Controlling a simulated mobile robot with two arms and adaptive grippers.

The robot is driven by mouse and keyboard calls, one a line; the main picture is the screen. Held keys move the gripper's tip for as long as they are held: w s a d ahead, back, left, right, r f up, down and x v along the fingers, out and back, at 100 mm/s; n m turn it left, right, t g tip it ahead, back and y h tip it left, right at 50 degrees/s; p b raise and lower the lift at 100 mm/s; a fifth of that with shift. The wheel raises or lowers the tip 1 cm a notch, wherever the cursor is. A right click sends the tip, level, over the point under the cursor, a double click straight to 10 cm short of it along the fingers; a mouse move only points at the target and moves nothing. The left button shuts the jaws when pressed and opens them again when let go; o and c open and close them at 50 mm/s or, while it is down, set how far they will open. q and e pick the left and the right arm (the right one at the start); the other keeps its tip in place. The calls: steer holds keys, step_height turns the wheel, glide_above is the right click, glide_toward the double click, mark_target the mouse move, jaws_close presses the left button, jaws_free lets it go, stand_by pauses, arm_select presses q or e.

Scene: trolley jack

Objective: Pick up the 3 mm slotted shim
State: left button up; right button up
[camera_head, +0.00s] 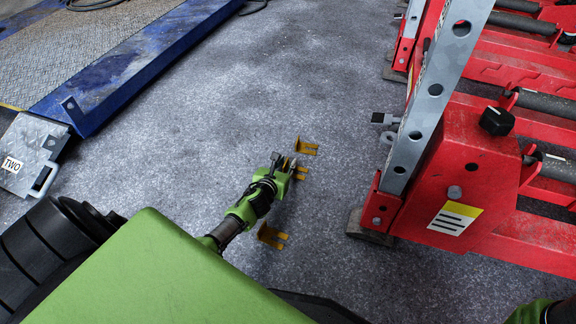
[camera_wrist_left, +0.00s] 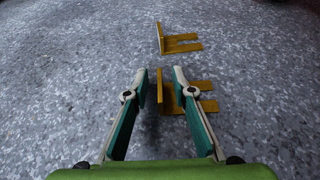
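Three yellow slotted shims lie on the grey floor, each with an upright tab and flat prongs. In the head view one is the far shim (camera_head: 306,148), one the middle shim (camera_head: 299,176), partly hidden by my gripper, and one the near shim (camera_head: 270,236). I cannot read which is 3 mm. My left gripper (camera_head: 285,163) is open over the middle shim. In the left wrist view, the tab of the middle shim (camera_wrist_left: 160,92) shows between the open fingers (camera_wrist_left: 160,76), and its prongs pass behind the right finger. The far shim (camera_wrist_left: 180,42) lies beyond the fingertips.
A red jack frame (camera_head: 470,190) with a perforated grey upright (camera_head: 437,95) stands at the right. A blue lift platform (camera_head: 120,75) and a grey plate marked "TWO" (camera_head: 30,150) are at the left. The floor between them is clear apart from the shims.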

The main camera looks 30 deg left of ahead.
arm_select(q)
jaws_close()
steer(key=shift+r, duration=0.1)
